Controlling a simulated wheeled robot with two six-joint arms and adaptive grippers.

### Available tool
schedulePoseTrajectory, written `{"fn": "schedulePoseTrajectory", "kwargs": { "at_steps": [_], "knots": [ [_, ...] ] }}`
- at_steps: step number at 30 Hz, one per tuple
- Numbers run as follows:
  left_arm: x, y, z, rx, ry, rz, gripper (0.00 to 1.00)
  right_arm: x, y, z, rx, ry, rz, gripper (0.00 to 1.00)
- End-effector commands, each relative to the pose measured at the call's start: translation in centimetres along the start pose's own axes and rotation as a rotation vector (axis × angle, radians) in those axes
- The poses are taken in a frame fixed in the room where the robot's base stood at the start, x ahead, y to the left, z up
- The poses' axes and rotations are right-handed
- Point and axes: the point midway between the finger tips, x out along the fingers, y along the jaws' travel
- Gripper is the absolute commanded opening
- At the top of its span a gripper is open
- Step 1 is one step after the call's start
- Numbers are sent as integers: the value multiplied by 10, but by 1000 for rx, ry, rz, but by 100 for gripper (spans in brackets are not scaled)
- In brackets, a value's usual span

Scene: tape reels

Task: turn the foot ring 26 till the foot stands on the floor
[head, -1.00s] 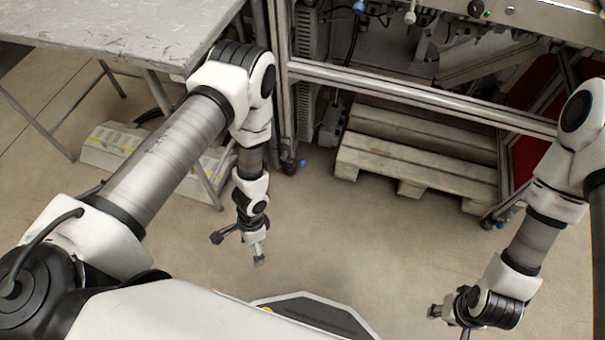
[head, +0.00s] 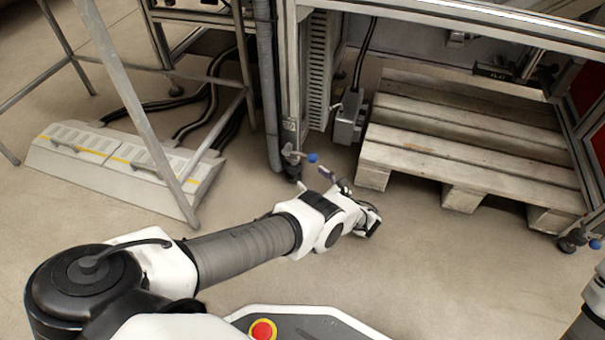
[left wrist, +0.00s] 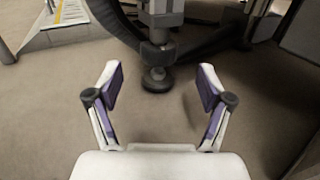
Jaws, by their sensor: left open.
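The foot (head: 293,168) is at the bottom of the metal frame post in the head view. In the left wrist view the dark foot ring (left wrist: 157,53) sits around the stem, above a round foot pad (left wrist: 157,80). I cannot tell whether the pad touches the floor, and I read no number 26 on it. My left gripper (head: 334,180) is low, just right of the foot in the head view. In the wrist view the left gripper (left wrist: 160,68) is open and empty, its purple-padded fingers apart on either side of the foot, short of the ring. My right gripper is out of view.
A blue knob (head: 312,158) is beside the foot. A wooden pallet (head: 470,150) lies right of it under the machine, and a grey box (head: 349,118) stands between. A grey cable ramp (head: 110,165) and table legs are at left. Floor in front is clear.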

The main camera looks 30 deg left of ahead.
Motion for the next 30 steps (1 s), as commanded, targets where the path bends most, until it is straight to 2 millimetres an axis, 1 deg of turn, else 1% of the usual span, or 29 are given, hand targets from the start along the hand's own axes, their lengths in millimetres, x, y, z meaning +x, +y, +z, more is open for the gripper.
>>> {"fn": "schedulePoseTrajectory", "kwargs": {
  "at_steps": [2, 6, 9, 13, 19, 20, 21, 23, 24, 25, 30],
  "knots": [
    [14, 1, 3, 0, -1, 4, 80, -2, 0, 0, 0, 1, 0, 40],
    [43, 1, 2, -1, 1, 3, 80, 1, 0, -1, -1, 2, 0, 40],
    [59, 1, 1, 0, 1, 3, 80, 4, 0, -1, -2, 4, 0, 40],
    [69, 1, 1, 0, 3, 2, 80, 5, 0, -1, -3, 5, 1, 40],
    [70, 1, 2, 0, 4, 2, 80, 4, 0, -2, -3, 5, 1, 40],
    [70, 1, 2, 0, 4, 2, 76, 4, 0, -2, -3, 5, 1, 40],
    [70, 1, 2, 0, 4, 1, 62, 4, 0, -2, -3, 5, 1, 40],
    [70, 1, 2, 0, 4, 2, 41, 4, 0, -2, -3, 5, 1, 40],
    [70, 1, 2, 0, 4, 1, 27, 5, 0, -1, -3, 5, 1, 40],
    [70, 1, 2, 0, 4, 2, 20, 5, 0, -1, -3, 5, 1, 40],
    [70, 1, 2, 0, 4, 1, 20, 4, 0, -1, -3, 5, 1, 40]
  ]
}}
